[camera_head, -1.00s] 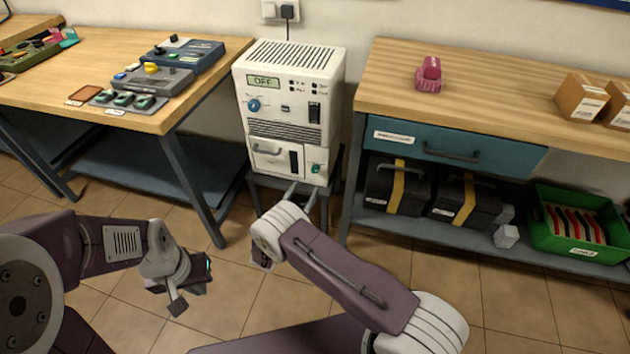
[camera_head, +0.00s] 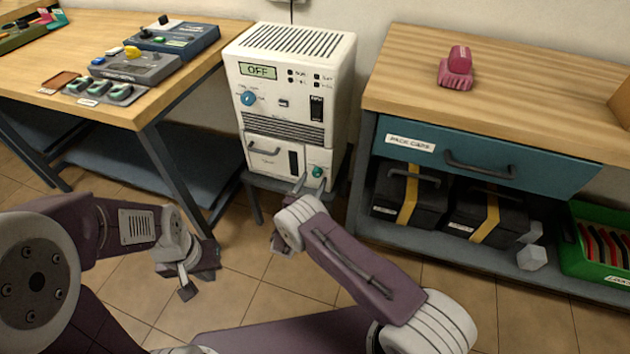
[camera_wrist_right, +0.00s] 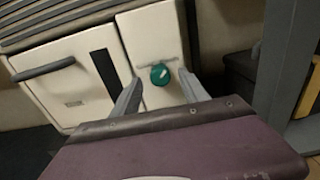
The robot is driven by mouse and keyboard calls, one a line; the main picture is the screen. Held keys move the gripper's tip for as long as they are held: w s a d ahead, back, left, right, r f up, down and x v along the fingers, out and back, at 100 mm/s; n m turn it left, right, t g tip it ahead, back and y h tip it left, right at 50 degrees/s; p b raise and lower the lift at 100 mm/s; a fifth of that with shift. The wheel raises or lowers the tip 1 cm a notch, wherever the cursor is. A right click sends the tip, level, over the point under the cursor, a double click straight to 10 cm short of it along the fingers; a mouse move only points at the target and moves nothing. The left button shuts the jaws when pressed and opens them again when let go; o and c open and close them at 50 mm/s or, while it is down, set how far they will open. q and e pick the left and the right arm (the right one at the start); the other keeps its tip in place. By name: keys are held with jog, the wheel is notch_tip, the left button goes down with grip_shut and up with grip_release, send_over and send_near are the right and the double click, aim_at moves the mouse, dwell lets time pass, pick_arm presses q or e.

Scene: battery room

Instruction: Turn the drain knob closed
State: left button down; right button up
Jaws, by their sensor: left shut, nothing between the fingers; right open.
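The drain knob is a small green knob (camera_head: 317,172) low on the right front of the white dehumidifier-like machine (camera_head: 290,85). In the right wrist view the green knob (camera_wrist_right: 159,75) has a pale line on its face, tilted a little right of upright. My right gripper (camera_head: 309,184) is open, its fingertips just below and in front of the knob. In the right wrist view its two fingers (camera_wrist_right: 160,88) stand either side of the knob; whether they touch it I cannot tell. My left gripper (camera_head: 190,284) is shut and empty, low at the left, away from the machine.
The machine's display (camera_head: 258,71) reads OFF. A drawer front with a handle (camera_head: 265,150) lies left of the knob. A workbench with a teal drawer (camera_head: 480,160) stands close on the right. A left table (camera_head: 140,112) holds control boxes. Floor is clear in front.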

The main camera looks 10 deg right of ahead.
jog(key=shift+x, duration=0.95)
grip_shut()
